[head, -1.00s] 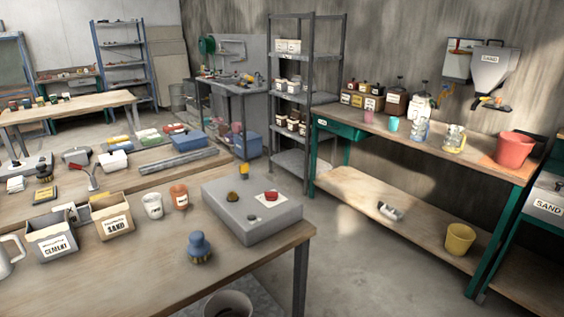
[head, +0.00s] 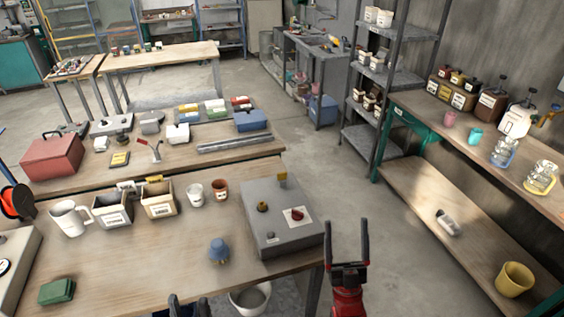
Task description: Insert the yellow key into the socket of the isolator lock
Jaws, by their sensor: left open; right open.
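A grey box (head: 280,238) lies on the front table near its right corner. It carries a red switch (head: 297,214) on a white plate and a dark yellow knob (head: 262,206). A small yellow piece (head: 282,179), possibly the yellow key, stands upright at the box's back edge. I cannot make out a socket. My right gripper (head: 349,228) is open and empty, just right of the box and past the table's edge. My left gripper (head: 188,302) shows only its dark fingertips at the bottom edge, in front of the table and apart from the box.
A blue-topped brush (head: 218,250) stands left of the box. Two cups (head: 195,194), open bins (head: 158,200) and a white mug (head: 70,218) stand farther left. A bucket (head: 250,298) is below the table's front edge. The floor right of the table is clear.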

